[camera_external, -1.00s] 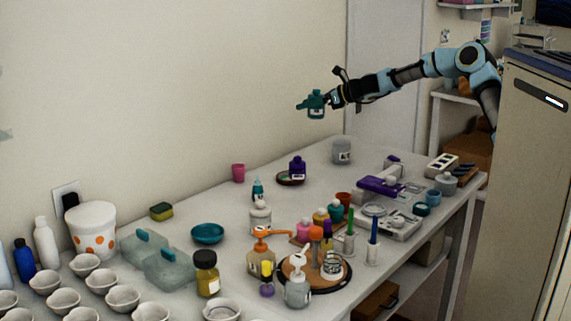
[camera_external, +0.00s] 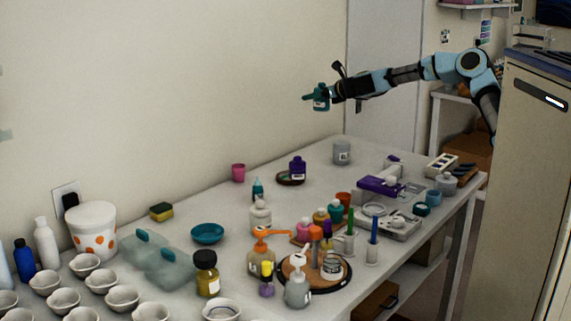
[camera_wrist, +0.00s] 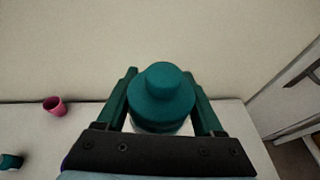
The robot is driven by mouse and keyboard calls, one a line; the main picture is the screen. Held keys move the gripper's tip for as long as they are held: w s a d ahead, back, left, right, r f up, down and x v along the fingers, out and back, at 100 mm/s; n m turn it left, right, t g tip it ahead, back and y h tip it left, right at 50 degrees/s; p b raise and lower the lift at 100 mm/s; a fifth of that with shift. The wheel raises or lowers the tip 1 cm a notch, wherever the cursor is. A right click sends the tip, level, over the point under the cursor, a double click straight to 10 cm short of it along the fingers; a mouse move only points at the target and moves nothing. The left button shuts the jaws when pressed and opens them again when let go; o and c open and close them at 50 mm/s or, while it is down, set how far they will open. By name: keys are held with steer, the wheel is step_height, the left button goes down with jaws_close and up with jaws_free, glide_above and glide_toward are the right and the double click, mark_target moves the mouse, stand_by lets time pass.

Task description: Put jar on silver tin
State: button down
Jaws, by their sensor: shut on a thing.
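My gripper (camera_external: 318,97) is shut on a teal jar (camera_external: 321,101), which it holds high in the air above the table's far end. In the wrist view the jar (camera_wrist: 160,100) sits between the two teal fingers, with its round cap toward the camera. A pale label shows on its side in the external view. A grey cylindrical tin (camera_external: 342,154) stands on the table below and a little right of the jar, well apart from it; I take it for the silver tin.
A purple bottle (camera_external: 297,168) stands on a dark dish left of the tin. A pink cup (camera_external: 238,173) is farther left and shows in the wrist view (camera_wrist: 54,106). The wall is behind the jar.

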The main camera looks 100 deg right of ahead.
steer(key=s+d+r+m+g+h+b, duration=0.1)
steer(key=s+d+r+m+g+h, duration=0.2)
steer(key=s+m+g, duration=0.5)
steer(key=shift+g, duration=0.3)
steer(key=f, duration=0.3)
steer(key=s+f+p, duration=0.1)
steer(key=f, duration=0.3)
steer(key=s+d+f, duration=0.1)
steer(key=f, duration=0.3)
steer(key=shift+f, duration=0.1)
step_height(320, 180, down, 4)
steer(key=shift+f+p, duration=0.1)
steer(key=shift+p, duration=0.65)
steer(key=shift+f, duration=0.15)
steer(key=shift+f+b, duration=0.2)
steer(key=shift+b, duration=0.1)
jaws_free()
